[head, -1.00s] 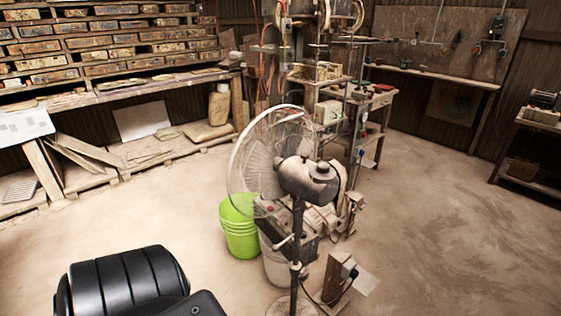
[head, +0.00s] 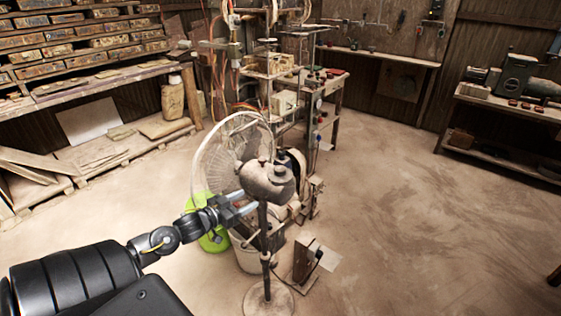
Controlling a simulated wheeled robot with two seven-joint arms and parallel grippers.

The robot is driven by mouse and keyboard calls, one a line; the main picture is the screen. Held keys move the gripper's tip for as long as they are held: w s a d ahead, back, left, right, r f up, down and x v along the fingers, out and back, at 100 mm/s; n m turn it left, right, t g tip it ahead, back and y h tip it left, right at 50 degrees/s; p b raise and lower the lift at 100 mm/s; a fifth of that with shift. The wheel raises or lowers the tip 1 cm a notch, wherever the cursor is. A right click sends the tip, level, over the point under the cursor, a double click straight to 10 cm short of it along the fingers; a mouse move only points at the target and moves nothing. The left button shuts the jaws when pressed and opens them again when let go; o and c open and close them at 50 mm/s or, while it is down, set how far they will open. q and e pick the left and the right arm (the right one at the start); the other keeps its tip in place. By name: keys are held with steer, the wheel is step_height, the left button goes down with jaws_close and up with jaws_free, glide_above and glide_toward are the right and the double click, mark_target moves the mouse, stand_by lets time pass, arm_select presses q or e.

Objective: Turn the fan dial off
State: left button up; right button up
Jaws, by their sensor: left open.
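The pedestal fan (head: 233,150) stands on the floor in the middle of the head view, on a dark pole with a round base (head: 268,299). Its round wire cage faces left and back. The grey motor housing (head: 267,181) faces me, with a small knob-like part (head: 281,171) on it; I cannot tell for certain that this is the dial. My left gripper (head: 246,204) is open and empty, just left of and slightly below the motor housing. I cannot tell whether it touches the fan. My right gripper is not in view.
A green bucket (head: 213,241) and a pale bucket (head: 245,257) stand behind the fan. The press machinery (head: 285,100) is behind it. A small stand with a socket box (head: 306,259) is right of the pole. The floor at right (head: 400,220) is clear.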

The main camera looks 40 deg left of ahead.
arm_select(q)
steer(key=m+t+h, duration=0.1)
steer(key=h, duration=0.1)
glide_toward(275, 171)
steer(key=w, duration=0.1)
steer(key=shift+m+h, duration=0.3)
steer(key=p+x, duration=0.3)
steer(key=x, duration=0.8)
steer(key=shift+f, duration=0.1)
steer(key=shift+w, duration=0.1)
steer(key=shift+c, duration=1.3)
steer(key=c, duration=0.7)
